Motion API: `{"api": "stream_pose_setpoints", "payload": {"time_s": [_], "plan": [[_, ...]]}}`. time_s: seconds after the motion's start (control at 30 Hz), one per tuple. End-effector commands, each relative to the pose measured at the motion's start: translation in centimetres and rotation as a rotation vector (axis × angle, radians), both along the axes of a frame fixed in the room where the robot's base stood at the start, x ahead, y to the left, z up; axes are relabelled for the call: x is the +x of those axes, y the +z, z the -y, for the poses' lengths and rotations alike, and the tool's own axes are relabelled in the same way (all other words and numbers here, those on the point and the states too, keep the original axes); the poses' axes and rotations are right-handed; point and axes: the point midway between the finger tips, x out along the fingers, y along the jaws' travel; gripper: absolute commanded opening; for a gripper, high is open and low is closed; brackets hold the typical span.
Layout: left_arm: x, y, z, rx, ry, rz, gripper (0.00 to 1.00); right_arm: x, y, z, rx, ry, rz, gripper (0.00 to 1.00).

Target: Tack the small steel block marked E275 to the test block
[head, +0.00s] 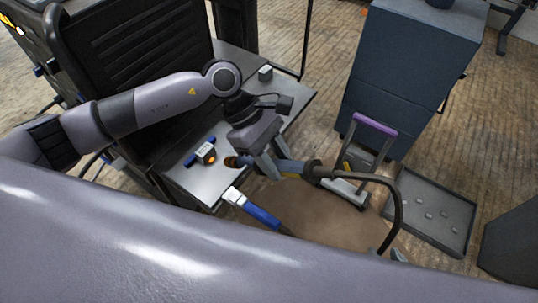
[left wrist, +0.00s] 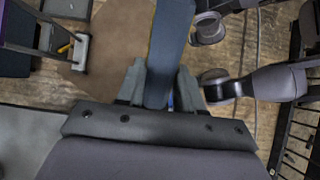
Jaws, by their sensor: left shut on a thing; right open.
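My left gripper (head: 268,160) is shut on the dark blue-grey handle of a welding torch (head: 290,168). In the left wrist view, the same handle (left wrist: 168,45) runs between the two fingers. The torch's coppery tip (head: 233,161) points left, a little apart from a small grey block (head: 205,150) on the steel table. That block has an orange glowing spot and blue pieces at its sides. I cannot tell from here whether it is one block or two touching, and no E275 mark is readable.
A blue-handled tool (head: 262,215) with a pale head lies across the steel table's (head: 190,183) front edge. Another small block (head: 265,72) sits at the back. A thick cable (head: 398,205) loops right. A purple-handled stand (head: 374,124), blue cabinet (head: 405,75) and grey tray (head: 450,235) stand right.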

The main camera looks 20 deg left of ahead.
Motion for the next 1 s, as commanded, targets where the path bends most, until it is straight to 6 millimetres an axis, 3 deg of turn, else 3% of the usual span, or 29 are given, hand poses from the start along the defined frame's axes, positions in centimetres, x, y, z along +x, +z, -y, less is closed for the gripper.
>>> {"api": "stream_pose_setpoints", "payload": {"time_s": [0.5,1.0], "plan": [[-1.0,2.5,3.0,-0.003,-0.002,0.003,0.00,0.0,1.2,0.0,0.000,0.000,-0.001,0.43],[-1.1,2.6,3.1,-0.003,0.000,0.002,0.00,0.0,1.2,0.0,0.000,0.000,0.000,0.43]]}}
